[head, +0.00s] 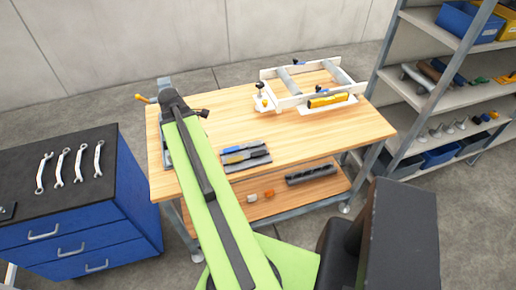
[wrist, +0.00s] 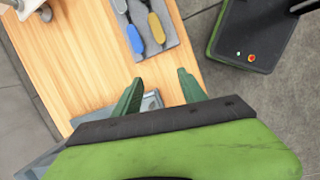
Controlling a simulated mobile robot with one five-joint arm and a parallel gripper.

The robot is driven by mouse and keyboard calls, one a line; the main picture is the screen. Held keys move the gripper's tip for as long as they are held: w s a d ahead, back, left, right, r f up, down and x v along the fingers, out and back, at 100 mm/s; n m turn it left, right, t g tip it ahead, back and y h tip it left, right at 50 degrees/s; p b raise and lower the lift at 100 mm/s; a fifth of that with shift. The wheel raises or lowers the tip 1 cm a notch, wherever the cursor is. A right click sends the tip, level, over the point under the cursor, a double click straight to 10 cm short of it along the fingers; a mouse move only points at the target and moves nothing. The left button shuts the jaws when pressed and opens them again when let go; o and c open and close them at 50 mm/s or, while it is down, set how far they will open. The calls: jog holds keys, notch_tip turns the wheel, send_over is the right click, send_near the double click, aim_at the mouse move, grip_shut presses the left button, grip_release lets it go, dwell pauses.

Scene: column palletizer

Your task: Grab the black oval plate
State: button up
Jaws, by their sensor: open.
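I cannot make out a black oval plate in either view. In the wrist view my gripper (wrist: 160,76) is open, its two green fingers apart with nothing held between them. The fingers are over the wooden table (wrist: 85,65) near its edge. A grey-blue object (wrist: 152,102) shows partly between and behind the fingers; the gripper body hides the rest. In the head view my green arm reaches over the left part of the table (head: 305,135) and covers part of it; the fingers are not clear there.
A grey tray with screwdrivers (head: 245,156) lies beside my arm. A white frame (head: 285,103) stands at the table's back right. A blue cabinet with wrenches (head: 80,215) is left; shelves (head: 450,100) are right. The table's right front is clear.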

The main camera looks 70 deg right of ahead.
jog(key=n+g+p, duration=0.1)
jog(key=n+g, duration=0.1)
send_near(262, 152)
jog(key=f+b, duration=0.1)
jog(key=b, duration=0.2)
jog(key=s+f+b, duration=0.1)
jog(key=b, duration=0.3)
jog(key=f+b, duration=0.1)
jog(key=b, duration=0.3)
jog(key=shift+s+d+t, duration=0.15)
jog(key=shift+s+t, duration=0.15)
jog(key=shift+s, duration=0.05)
jog(key=shift+s+d+f+b, duration=0.15)
jog(key=shift+f+b, duration=0.1)
jog(key=shift+b, duration=0.05)
jog(key=b+x, duration=0.4)
jog(key=x, duration=0.1)
jog(key=shift+d+f+b, duration=0.1)
jog(key=shift+d+b, duration=0.15)
jog(key=shift+b, duration=0.15)
grip_shut()
